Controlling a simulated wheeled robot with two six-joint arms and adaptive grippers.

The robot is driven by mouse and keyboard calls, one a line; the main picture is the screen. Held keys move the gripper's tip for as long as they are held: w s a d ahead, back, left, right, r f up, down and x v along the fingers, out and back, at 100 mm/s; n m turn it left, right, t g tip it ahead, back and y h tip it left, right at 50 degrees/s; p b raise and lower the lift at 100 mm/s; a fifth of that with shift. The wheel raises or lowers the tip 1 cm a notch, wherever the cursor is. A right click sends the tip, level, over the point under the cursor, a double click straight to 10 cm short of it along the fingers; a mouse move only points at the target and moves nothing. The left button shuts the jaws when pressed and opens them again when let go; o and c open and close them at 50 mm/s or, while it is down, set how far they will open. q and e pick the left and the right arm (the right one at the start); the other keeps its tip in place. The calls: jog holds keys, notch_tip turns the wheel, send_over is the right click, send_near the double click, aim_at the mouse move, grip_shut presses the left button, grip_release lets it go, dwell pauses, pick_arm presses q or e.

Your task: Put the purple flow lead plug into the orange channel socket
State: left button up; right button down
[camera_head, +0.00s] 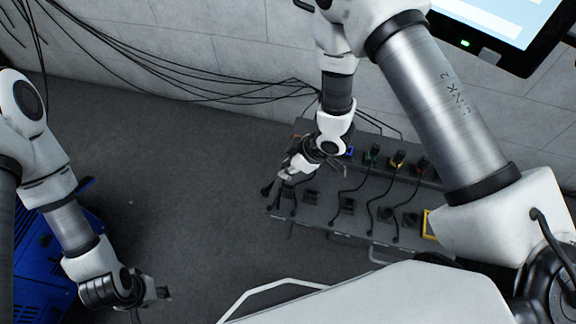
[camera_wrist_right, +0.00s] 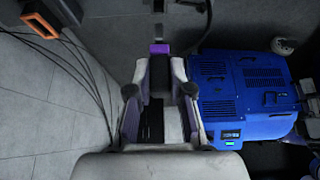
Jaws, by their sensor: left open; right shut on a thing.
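My right gripper (camera_head: 284,174) is over the left end of the dark socket panel (camera_head: 330,222). In the right wrist view it (camera_wrist_right: 159,88) is shut on the purple plug (camera_wrist_right: 160,48), whose purple end shows at the fingertips. An orange-rimmed opening (camera_wrist_right: 40,24), which looks like the orange socket, is at the upper left of that view, apart from the plug. A small orange patch (camera_head: 298,137) shows at the panel's left back edge in the head view. My left gripper (camera_head: 158,293) is open and empty, low at the left, away from the panel.
A blue machine (camera_wrist_right: 243,100) stands on the floor. Loose cables (camera_head: 190,80) hang along the wall.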

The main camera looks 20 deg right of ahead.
jog(key=shift+w, duration=0.1)
dwell(0.3)
jog(key=w+d+p, duration=0.6)
jog(key=w+d, duration=0.2)
jog(key=w, duration=0.4)
jog(key=shift+w+d+p, duration=0.35)
dwell(0.8)
jog(key=shift+f, duration=0.1)
jog(key=shift+f, duration=0.4)
jog(key=shift+f+b, duration=0.1)
jog(key=shift+b, duration=0.25)
jog(key=shift+f+b, duration=0.95)
jog(key=shift+f, duration=0.45)
